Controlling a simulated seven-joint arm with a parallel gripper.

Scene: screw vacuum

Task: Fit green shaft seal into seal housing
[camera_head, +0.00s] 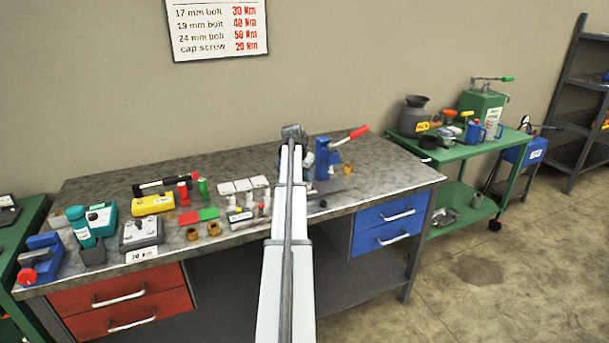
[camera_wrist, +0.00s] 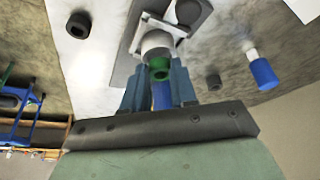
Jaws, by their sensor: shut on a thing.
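The green shaft seal (camera_wrist: 160,65) is a small ring held at the fingertips of my gripper (camera_wrist: 158,80) in the wrist view. The fingers are blue-grey and shut on it from both sides. Directly beyond it is a pale grey round part (camera_wrist: 157,42) on a grey bracket, which looks like the seal housing. The seal lines up closely with this part in the picture; I cannot tell whether it is touching or partly inside. In the head view my own arm hides the gripper, the seal and the housing.
On the bench (camera_head: 100,187) a blue press with a red lever (camera_head: 324,158) stands right of my arm. Several tools and parts crowd the left side.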

